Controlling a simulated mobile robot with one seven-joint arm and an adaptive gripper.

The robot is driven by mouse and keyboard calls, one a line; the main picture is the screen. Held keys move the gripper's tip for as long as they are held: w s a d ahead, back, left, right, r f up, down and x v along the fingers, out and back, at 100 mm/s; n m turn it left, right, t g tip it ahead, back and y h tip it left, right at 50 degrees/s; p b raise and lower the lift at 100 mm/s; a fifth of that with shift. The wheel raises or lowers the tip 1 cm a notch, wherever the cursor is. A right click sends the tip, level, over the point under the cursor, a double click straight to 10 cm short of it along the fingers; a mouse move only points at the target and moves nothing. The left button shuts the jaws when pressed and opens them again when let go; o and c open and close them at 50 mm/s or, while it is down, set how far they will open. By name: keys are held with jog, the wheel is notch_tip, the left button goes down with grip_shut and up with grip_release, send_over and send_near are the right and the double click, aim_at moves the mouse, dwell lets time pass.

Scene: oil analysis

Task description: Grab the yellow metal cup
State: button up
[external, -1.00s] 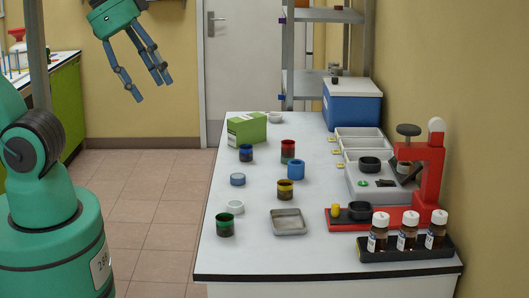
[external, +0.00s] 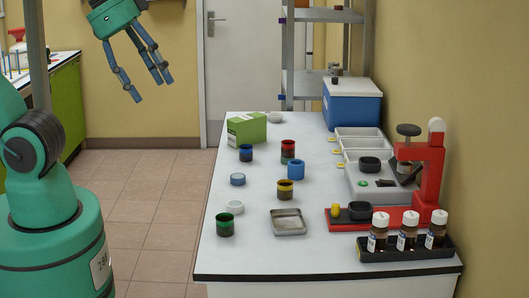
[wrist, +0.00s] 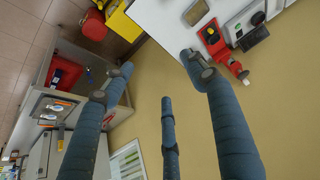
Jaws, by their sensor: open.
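The yellow metal cup (external: 285,190) stands upright on the white table in the external view, dark in its lower part with a yellow band at the top. My gripper (external: 143,91) hangs in the air at the upper left, left of the table and well apart from the cup. Its fingers are spread and hold nothing. In the wrist view my three blue fingers (wrist: 167,85) are spread and empty. I cannot make out the cup in the wrist view.
A red press (external: 433,165) and a bottle rack (external: 405,251) stand at the right.

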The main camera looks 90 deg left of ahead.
jog(key=n+g+p, duration=0.2)
jog(key=n+g, duration=0.3)
jog(key=g, duration=0.1)
send_over(285, 189)
jog(key=a, duration=0.2)
notch_tip(285, 189, down, 25)
jog(key=shift+f, duration=0.2)
notch_tip(285, 189, down, 8)
jog(key=shift+f+b, duration=0.15)
jog(key=shift+b, duration=0.45)
jog(key=shift+f, duration=0.15)
